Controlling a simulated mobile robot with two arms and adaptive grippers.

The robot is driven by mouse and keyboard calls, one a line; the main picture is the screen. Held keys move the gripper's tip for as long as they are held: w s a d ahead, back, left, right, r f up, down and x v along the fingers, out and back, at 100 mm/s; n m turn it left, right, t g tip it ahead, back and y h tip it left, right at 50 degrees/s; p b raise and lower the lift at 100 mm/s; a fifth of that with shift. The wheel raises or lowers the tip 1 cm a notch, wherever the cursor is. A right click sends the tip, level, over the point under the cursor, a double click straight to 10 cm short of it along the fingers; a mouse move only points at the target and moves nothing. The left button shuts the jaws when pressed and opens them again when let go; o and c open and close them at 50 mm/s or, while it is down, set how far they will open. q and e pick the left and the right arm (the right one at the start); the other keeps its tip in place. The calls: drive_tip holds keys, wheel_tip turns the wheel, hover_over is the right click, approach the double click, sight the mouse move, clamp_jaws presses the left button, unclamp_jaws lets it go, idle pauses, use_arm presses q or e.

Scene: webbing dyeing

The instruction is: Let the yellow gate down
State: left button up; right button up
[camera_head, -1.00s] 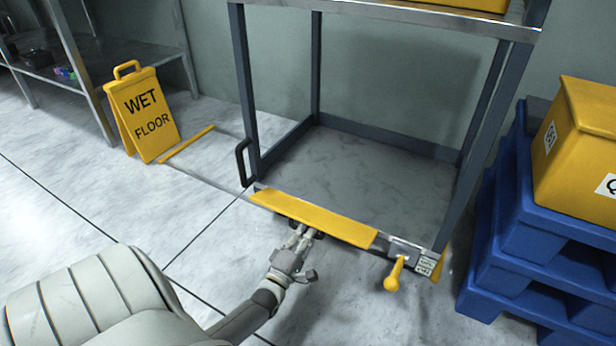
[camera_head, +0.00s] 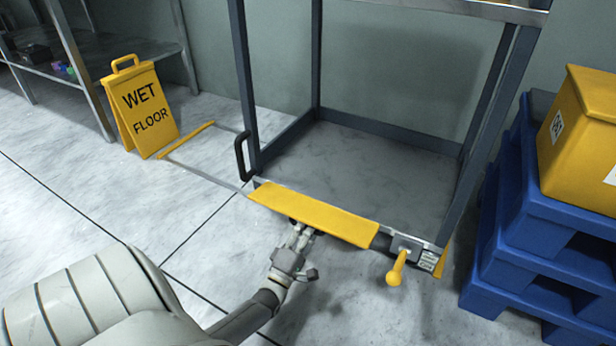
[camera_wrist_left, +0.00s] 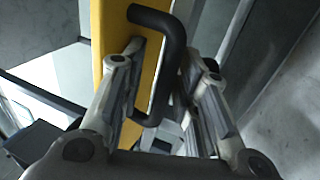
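The yellow gate (camera_head: 315,214) is a long flat panel across the low front edge of the grey metal frame (camera_head: 243,90). My left gripper (camera_head: 303,228) is at the front side of the gate, near its middle. In the left wrist view the gate (camera_wrist_left: 112,25) stands behind a black bar handle (camera_wrist_left: 172,60). The fingers of my left gripper (camera_wrist_left: 165,65) are apart on either side of this handle, with yellow showing between the left finger and the bar. A yellow lever (camera_head: 396,268) sits at the gate's right end. My right gripper is out of view.
Blue pallets (camera_head: 530,230) with a yellow box (camera_head: 580,140) stand close at the right. A black handle (camera_head: 241,157) is on the frame's left post. The floor at front left is clear.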

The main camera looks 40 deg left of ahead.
sight(306, 220)
use_arm(q)
drive_tip(key=shift+r, duration=0.25)
wheel_tip(306, 220, up, 10)
drive_tip(key=shift+f, duration=0.1)
idle(0.5)
drive_tip(key=shift+s+d+p, duration=0.25)
drive_tip(key=shift+s+p, duration=0.25)
drive_tip(key=shift+s, duration=0.2)
drive_tip(key=s+d+p, duration=0.2)
drive_tip(key=s+p, duration=0.1)
drive_tip(key=s, duration=0.7)
drive_tip(key=shift+s+d+f+p, duration=0.25)
drive_tip(key=shift+s+f+p, duration=0.05)
drive_tip(key=shift+f+p, duration=0.1)
